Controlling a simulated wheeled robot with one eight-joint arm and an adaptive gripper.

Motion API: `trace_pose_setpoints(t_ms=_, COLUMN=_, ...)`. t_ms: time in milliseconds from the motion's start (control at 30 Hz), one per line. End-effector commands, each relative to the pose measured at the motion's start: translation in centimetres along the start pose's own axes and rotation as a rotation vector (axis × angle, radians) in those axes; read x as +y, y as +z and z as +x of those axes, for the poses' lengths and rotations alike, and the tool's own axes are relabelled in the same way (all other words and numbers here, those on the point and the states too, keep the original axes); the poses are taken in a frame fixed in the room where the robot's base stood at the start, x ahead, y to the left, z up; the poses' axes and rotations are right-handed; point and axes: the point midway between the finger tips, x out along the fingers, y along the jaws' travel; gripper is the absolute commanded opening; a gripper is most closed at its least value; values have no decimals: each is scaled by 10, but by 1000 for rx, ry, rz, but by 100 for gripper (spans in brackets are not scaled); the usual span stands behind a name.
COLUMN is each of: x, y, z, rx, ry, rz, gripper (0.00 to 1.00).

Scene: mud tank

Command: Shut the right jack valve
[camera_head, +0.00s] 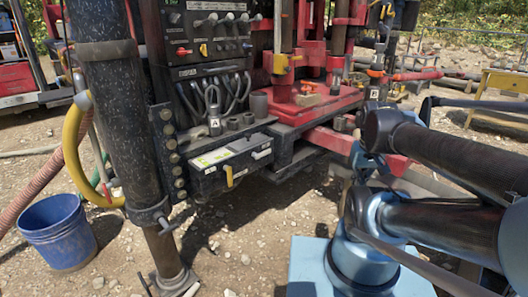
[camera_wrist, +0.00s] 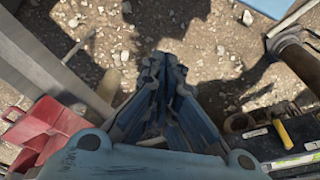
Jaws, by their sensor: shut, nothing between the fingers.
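A yellow handle also shows at the lower right of the wrist view (camera_wrist: 282,132). I cannot tell for sure whether it is the right jack valve. My gripper (camera_wrist: 165,62) is shut and empty in the wrist view, over bare ground, left of the yellow handle and apart from it. In the head view, my arm stands at the right and its gripper cannot be made out.
A control panel (camera_head: 213,48) with several levers, including a red and a yellow one, stands above the box. Red machine framing (camera_head: 318,103) lies right of it. A blue bucket (camera_head: 57,231) stands at the lower left. Open gravel lies in front of the box.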

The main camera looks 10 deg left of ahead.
Motion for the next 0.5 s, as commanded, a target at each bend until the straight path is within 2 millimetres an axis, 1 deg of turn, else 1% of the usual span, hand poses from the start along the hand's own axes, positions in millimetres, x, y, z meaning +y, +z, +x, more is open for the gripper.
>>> trace_pose_setpoints(t_ms=33, x=-2, y=-8, z=-6, rx=-2, ry=-2, rz=-39, gripper=0)
trace_pose_setpoints(t_ms=200, x=-9, y=-36, z=-24, rx=-14, ry=-13, rz=-211, gripper=0)
trace_pose_setpoints(t_ms=500, x=-28, y=-91, z=-50, rx=-33, ry=-33, rz=-526, gripper=0)
